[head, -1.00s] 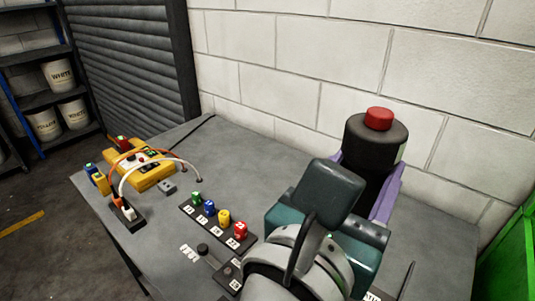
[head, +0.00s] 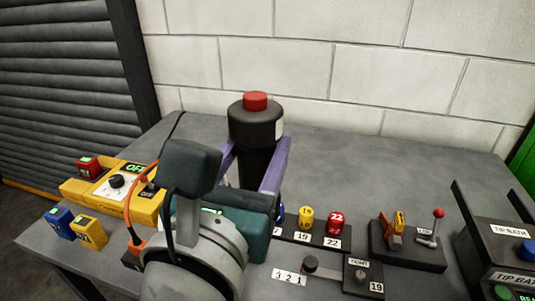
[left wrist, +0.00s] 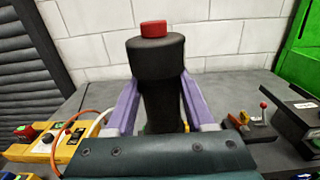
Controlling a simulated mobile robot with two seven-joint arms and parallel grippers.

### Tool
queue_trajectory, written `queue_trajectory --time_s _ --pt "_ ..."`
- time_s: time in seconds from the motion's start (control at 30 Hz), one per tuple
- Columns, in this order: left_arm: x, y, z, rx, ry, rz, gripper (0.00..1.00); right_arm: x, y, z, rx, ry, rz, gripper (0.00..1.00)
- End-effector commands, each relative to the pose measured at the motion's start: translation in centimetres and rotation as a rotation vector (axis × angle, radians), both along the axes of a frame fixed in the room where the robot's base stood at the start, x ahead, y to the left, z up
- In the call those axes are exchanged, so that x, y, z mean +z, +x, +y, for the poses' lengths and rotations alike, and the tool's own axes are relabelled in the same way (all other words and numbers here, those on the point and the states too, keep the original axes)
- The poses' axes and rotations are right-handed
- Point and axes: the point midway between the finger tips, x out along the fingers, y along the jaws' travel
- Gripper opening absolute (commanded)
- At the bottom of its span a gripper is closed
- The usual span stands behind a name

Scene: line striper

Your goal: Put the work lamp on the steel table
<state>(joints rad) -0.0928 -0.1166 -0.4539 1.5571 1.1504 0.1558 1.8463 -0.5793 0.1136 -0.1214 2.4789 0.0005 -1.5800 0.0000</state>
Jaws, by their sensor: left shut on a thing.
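The work lamp, a black cylinder with a wider head and a red cap (head: 256,119), is upright between the purple fingers of my left gripper (head: 252,155), which is shut on it. In the left wrist view the lamp (left wrist: 157,60) stands upright between the two fingers (left wrist: 158,90). Its lower end is hidden behind my gripper, so I cannot tell whether it touches the grey steel table (head: 370,165). My right gripper is not in view.
A yellow control box (head: 140,205) with cables is on the left of the table. Numbered plugs (head: 306,218), a lever block (head: 408,250) and a tip bath box (head: 510,245) stand front and right. The table's back right is clear, before a white block wall.

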Motion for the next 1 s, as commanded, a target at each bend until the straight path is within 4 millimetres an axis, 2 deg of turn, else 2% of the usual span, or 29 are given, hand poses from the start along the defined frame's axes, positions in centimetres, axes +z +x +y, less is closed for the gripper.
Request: queue_trajectory --time_s 0.17,0.6,0.7,1.0 --pt "-2.2 0.1 0.0 0.001 0.000 -0.001 0.00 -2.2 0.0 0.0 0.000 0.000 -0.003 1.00" --pt "-13.7 0.1 0.1 0.001 0.001 -0.001 0.00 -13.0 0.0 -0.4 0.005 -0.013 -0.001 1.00" --pt "-15.2 0.1 0.1 0.001 0.000 -0.002 0.00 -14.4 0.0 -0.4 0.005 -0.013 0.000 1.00" --pt "-17.2 0.1 0.1 0.002 -0.001 -0.002 0.00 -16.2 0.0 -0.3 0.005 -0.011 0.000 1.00"
